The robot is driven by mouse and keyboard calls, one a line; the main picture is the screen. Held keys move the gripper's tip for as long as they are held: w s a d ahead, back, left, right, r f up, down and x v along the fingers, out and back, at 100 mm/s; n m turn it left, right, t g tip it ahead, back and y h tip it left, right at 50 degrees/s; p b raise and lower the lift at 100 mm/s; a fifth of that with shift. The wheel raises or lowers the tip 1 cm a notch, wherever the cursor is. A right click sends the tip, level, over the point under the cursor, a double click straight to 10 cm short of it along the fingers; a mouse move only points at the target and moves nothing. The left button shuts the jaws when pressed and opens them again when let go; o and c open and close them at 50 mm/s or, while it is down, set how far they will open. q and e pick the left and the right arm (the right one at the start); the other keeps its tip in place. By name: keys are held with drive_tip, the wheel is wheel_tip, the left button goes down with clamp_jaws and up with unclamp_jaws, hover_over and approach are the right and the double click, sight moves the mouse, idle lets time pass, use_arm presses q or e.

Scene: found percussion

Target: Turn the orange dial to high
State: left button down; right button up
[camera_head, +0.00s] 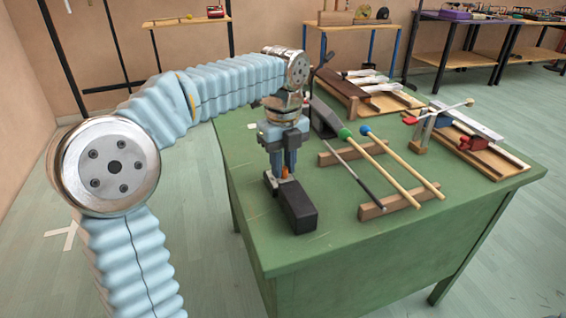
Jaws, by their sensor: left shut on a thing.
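The orange dial (285,177) sits on top of a black box (297,207) near the front left of the green table (345,243). Only a small bit of orange shows between my fingers. My left gripper (284,172) points down from above and is shut on the dial. The dial's marks and its setting are hidden or too small to read. My right gripper is not in view.
Mallets with green (345,133) and blue (365,131) heads and a dark rod rest on wooden bars just right of the box. A dark wedge-shaped object (322,119) stands behind. Wooden instruments (480,147) fill the right side. The front table area is clear.

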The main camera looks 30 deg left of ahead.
sight(284, 168)
use_arm(q)
drive_tip(key=shift+m, duration=1)
drive_tip(key=c, duration=1)
unclamp_jaws()
drive_tip(key=shift+r, duration=0.1)
drive_tip(key=shift+r, duration=6.8)
